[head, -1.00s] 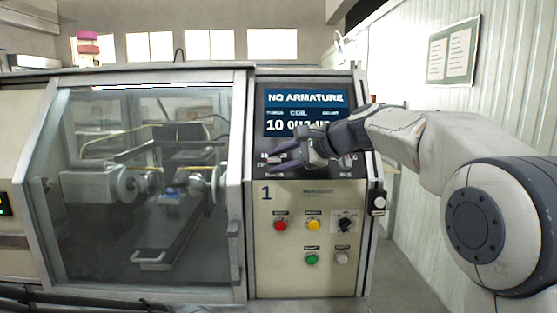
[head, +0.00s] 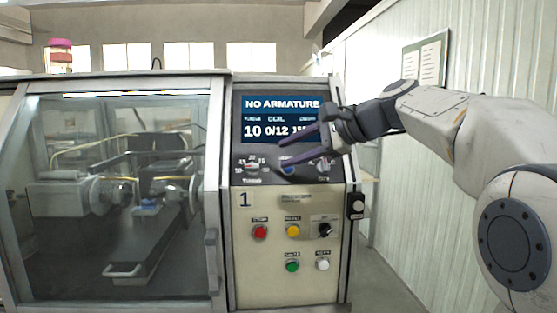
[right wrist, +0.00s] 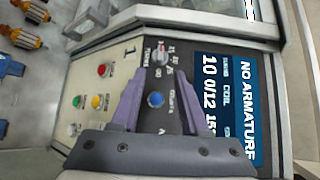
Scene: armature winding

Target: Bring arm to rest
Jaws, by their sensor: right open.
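My right gripper (head: 285,152) is open and empty in front of the control panel (head: 270,225), at the right of the head view. Its two purple fingers point left, across the lower screen and the dial row. In the right wrist view the open fingers (right wrist: 160,78) frame a blue knob (right wrist: 156,99) on the panel; no contact can be made out. The screen (head: 282,104) reads "NO ARMATURE" and "10 0/12", with the rest partly covered by the gripper. My left gripper is not in view.
The winding machine's glazed door (head: 120,190) stands left of the panel. Red (head: 260,232), yellow (head: 292,230) and green (head: 292,266) buttons sit low on the panel. Orange-wound armatures (right wrist: 26,38) lie at the wrist view's upper left. A corrugated wall (head: 400,170) runs along the right.

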